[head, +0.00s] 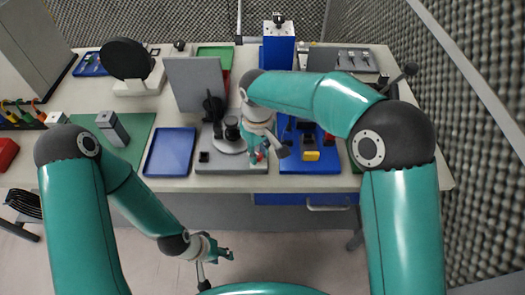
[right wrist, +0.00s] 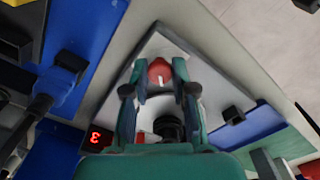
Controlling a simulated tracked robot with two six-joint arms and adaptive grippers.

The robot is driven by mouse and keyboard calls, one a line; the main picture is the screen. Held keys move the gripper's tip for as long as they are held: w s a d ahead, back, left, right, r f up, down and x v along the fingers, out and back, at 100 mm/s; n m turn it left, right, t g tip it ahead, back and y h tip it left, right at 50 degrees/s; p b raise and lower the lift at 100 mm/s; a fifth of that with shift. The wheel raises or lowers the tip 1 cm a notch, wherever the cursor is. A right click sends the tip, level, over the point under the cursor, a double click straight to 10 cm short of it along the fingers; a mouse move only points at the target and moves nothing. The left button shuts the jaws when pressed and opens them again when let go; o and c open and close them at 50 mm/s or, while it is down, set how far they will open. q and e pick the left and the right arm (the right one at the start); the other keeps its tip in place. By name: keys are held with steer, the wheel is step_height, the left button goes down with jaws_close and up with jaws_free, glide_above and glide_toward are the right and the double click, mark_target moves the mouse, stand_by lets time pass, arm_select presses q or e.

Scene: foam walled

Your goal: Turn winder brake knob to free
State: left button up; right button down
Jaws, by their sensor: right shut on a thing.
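The winder (head: 220,168) has a grey base on the near middle of the table, with black round parts on top. Its red brake knob (right wrist: 159,72) with a white pointer line shows in the right wrist view, near a corner of the grey base. My right gripper (right wrist: 157,78) is shut on the knob, one finger on each side. In the head view my right gripper (head: 262,154) is over the base's right part and largely covers the knob. My left gripper (head: 224,252) hangs low in front of the table, empty; its finger opening is too small to judge.
A blue tray (head: 170,152) lies left of the winder, and a blue fixture (head: 325,160) stands close on its right. A grey upright panel (head: 192,84) is behind it. A red digit display (right wrist: 97,138) shows 3. Foam walls (head: 468,130) bound the right side.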

mark_target(259, 156)
steer(key=shift+s+d+f, duration=0.1)
steer(key=shift+s+f, duration=0.1)
steer(key=shift+f, duration=0.05)
steer(key=c, duration=0.9)
jaws_free()
steer(key=shift+r, duration=0.15)
steer(key=shift+c, duration=0.2)
steer(key=shift+w, duration=0.1)
steer(key=shift+r, duration=0.6)
step_height(259, 156, up, 11)
steer(key=shift+f, duration=0.15)
